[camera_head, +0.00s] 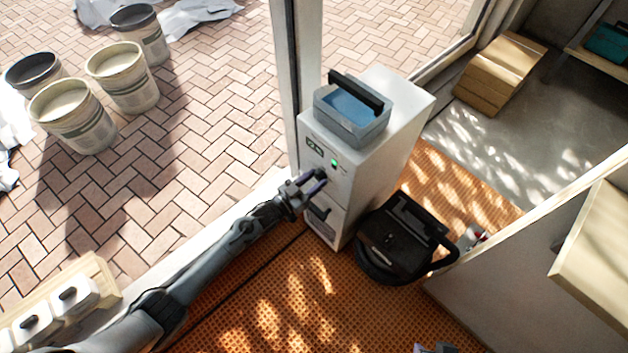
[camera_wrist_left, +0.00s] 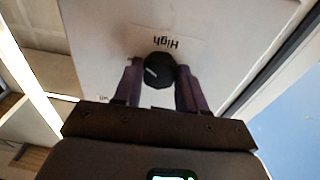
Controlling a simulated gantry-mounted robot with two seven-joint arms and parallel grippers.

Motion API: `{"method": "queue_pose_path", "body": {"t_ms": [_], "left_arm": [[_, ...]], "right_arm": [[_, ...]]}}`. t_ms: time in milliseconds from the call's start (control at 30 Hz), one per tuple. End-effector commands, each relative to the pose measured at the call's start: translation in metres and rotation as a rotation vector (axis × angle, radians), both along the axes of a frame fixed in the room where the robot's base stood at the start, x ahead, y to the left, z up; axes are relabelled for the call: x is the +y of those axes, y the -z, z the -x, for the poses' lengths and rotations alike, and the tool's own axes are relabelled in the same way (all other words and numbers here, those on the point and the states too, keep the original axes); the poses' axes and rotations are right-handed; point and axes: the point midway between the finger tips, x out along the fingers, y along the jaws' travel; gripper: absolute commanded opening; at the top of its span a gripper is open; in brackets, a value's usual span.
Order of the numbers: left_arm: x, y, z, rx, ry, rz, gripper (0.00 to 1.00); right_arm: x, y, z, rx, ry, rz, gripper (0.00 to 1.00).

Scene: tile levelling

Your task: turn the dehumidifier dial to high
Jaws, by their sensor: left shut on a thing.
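The dehumidifier (camera_head: 372,165) is a tall white cabinet with a small display and a green light on its front. Its black dial (camera_wrist_left: 158,68) shows in the left wrist view, with the label "High" (camera_wrist_left: 165,43) upside down beyond it. A pale mark shows on the dial's left part, not lined up with that label. My left gripper (camera_head: 318,180) reaches the cabinet front from the left. In the wrist view its two fingers stand on either side of the dial, shut on it. Only a bit of my right gripper (camera_head: 436,348) shows at the bottom edge.
Several buckets (camera_head: 72,115) stand on the brick paving at left. Cardboard boxes (camera_head: 500,72) lie at the back right. The orange mat (camera_head: 290,300) in front is mostly clear.

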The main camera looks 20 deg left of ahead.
Motion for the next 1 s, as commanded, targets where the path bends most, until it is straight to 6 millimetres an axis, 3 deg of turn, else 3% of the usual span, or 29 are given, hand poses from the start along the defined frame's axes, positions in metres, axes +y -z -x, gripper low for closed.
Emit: {"method": "queue_pose_path", "body": {"t_ms": [1000], "left_arm": [[0.0019, -0.0032, -0.0011, -0.385, 0.002, -0.799, 0.1]], "right_arm": [[0.0023, -0.0098, -0.0001, 0.0, 0.006, -0.009, 0.43]]}}
